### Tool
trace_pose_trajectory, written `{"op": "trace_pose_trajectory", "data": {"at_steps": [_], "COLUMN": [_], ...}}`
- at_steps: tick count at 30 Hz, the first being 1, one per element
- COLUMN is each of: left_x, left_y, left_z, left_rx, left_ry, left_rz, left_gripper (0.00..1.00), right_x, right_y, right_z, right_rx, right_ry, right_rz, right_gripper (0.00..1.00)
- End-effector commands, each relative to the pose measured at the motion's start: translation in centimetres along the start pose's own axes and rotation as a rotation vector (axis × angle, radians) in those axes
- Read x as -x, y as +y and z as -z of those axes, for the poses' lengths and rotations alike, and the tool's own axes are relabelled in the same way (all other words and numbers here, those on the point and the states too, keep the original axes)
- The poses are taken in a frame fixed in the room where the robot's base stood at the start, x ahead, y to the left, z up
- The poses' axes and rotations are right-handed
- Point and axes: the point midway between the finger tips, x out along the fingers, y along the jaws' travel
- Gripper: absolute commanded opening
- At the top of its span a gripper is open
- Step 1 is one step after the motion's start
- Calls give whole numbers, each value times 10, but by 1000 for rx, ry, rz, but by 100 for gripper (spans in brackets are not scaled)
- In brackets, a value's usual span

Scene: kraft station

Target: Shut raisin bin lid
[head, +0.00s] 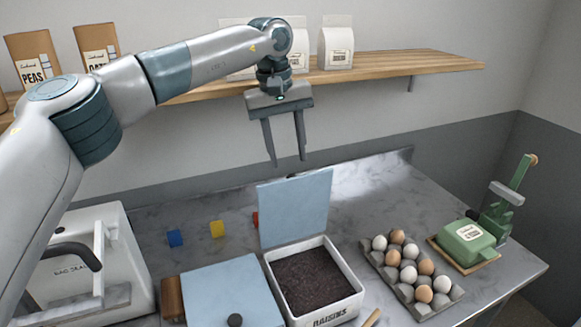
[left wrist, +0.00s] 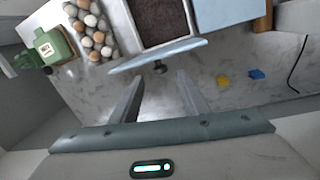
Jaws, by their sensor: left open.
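The raisin bin (head: 318,318) is a white box labelled RAISINS, full of dark raisins (head: 308,282). Its pale blue lid (head: 294,210) stands upright at the back edge, open. In the left wrist view the lid (left wrist: 150,60) shows nearly edge-on with its dark knob (left wrist: 160,68), and the bin (left wrist: 165,20) lies beyond it. My left gripper (head: 288,162) is open and empty, pointing down, above and behind the raised lid. In the left wrist view its fingers (left wrist: 163,85) point toward the knob, apart from it. My right gripper does not show.
A second bin with a shut blue lid (head: 225,290) stands left of the raisin bin. A wooden shelf (head: 420,64) with bags is on the wall. Blue (head: 175,238) and yellow (head: 217,229) blocks lie behind.

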Motion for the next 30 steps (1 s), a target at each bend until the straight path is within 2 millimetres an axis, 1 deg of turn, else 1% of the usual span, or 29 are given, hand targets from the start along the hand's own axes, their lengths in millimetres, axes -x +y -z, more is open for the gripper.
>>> {"op": "trace_pose_trajectory", "data": {"at_steps": [1, 6, 10, 15, 23, 24, 26, 27, 29, 30], "left_x": [-7, -32, -46, -54, -56, -56, -55, -55, -55, -55], "left_y": [0, 0, 0, 0, 0, 0, 0, 0, 0, 0], "left_z": [0, 0, 0, 0, 0, 0, 0, 0, 0, 0], "left_rx": [0, 0, 1, 0, 1, 1, 1, 1, 1, 1], "left_ry": [-2, -1, 0, 0, 1, 1, 1, 1, 1, 1], "left_rz": [2, 1, 1, 1, 0, 0, 0, 0, 0, 0], "left_gripper": [41, 41, 41, 41, 41, 39, 24, 15, 1, 0], "right_x": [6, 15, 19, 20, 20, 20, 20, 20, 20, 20], "right_y": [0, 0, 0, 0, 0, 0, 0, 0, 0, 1], "right_z": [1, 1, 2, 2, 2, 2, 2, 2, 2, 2], "right_rx": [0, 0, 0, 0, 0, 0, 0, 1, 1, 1], "right_ry": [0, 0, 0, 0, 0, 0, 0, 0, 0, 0], "right_rz": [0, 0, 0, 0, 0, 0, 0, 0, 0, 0], "right_gripper": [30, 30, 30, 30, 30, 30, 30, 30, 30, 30]}}
